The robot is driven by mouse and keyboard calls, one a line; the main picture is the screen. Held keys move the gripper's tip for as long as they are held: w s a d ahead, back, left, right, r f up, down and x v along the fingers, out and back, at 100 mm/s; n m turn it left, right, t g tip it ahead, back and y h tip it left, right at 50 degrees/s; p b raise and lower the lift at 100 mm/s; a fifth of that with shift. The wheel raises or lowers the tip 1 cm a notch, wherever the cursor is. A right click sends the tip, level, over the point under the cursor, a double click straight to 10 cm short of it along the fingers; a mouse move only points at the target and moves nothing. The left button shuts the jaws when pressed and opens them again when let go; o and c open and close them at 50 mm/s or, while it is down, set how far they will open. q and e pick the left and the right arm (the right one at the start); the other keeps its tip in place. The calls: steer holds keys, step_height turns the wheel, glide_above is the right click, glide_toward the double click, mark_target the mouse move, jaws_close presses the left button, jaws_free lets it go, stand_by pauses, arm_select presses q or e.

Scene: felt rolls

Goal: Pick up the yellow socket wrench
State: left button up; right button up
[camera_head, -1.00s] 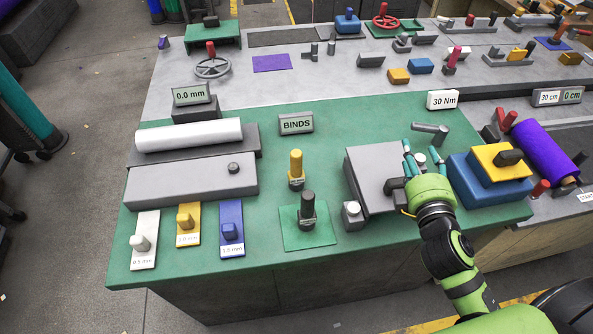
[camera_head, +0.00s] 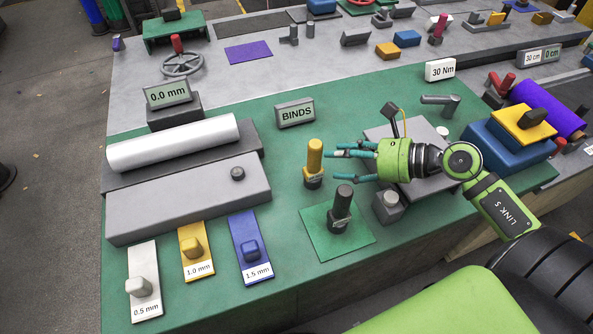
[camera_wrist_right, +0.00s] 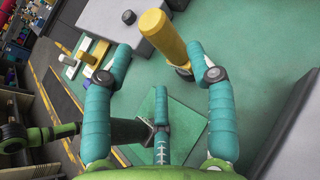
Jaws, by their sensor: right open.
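The yellow socket wrench (camera_head: 314,157) stands upright on the green bench top, with a dark ring and base at its foot. It also shows in the right wrist view (camera_wrist_right: 163,38), just beyond the fingertips and nearer the right-hand finger. My right gripper (camera_head: 334,166) is open and empty, just right of the wrench, with its teal fingers pointing left toward it. In the right wrist view the gripper's spread fingers (camera_wrist_right: 160,58) frame the space before the wrench. I cannot tell whether a finger touches it. My left gripper is not in view.
A dark wrench (camera_head: 341,205) stands on a green mat (camera_head: 318,237) in front of the yellow one. A grey block with a knob (camera_head: 389,206) is below my wrist. The BINDS sign (camera_head: 295,112) stands behind. Labelled shims (camera_head: 197,255) lie at front left.

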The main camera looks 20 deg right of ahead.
mark_target(320, 156)
steer(key=shift+p+x, duration=0.75)
steer(key=shift+x, duration=0.1)
steer(key=shift+w+a+p, duration=0.75)
steer(key=shift+w+p, duration=0.05)
steer(key=shift+w, duration=0.05)
steer(key=x, duration=0.3)
steer(key=shift+f+p, duration=0.15)
steer(key=shift+p, duration=0.25)
steer(key=shift+f, duration=0.15)
steer(key=c, duration=0.9)
jaws_close()
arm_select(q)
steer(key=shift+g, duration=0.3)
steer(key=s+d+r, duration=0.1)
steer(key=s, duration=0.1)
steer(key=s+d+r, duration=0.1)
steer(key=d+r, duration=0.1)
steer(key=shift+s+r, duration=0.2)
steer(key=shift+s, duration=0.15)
